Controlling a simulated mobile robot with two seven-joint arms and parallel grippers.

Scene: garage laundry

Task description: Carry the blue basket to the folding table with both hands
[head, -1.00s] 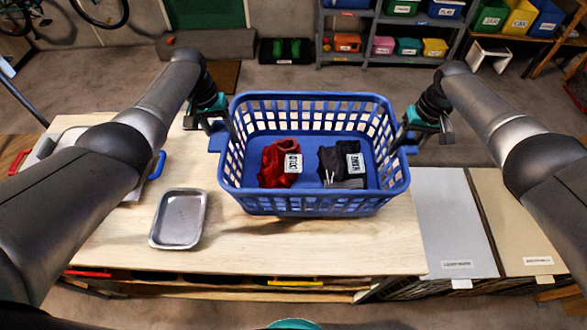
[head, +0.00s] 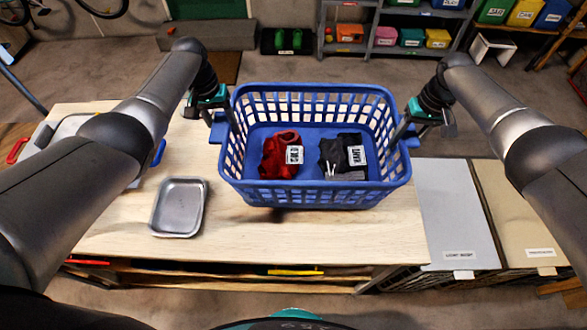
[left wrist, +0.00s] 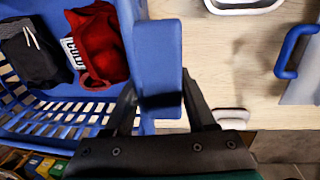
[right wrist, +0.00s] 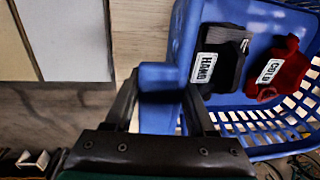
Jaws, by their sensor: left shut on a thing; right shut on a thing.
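The blue basket (head: 315,197) is upright in the middle of the head view, over a light wooden table top (head: 330,240). A dark shadow shows under its front, and it seems held a little above the wood. Inside lie a red cloth (head: 275,160) and a dark cloth (head: 333,155), each with a white label. My left gripper (head: 220,118) is shut on the basket's left handle (left wrist: 160,50). My right gripper (head: 405,128) is shut on its right handle (right wrist: 158,115). I cannot tell which surface is the folding table.
A grey metal tray (head: 180,205) lies on the wood, left of the basket. A white container with red and blue handles (head: 60,130) sits at the far left. Shelves with coloured bins (head: 385,35) are at the back.

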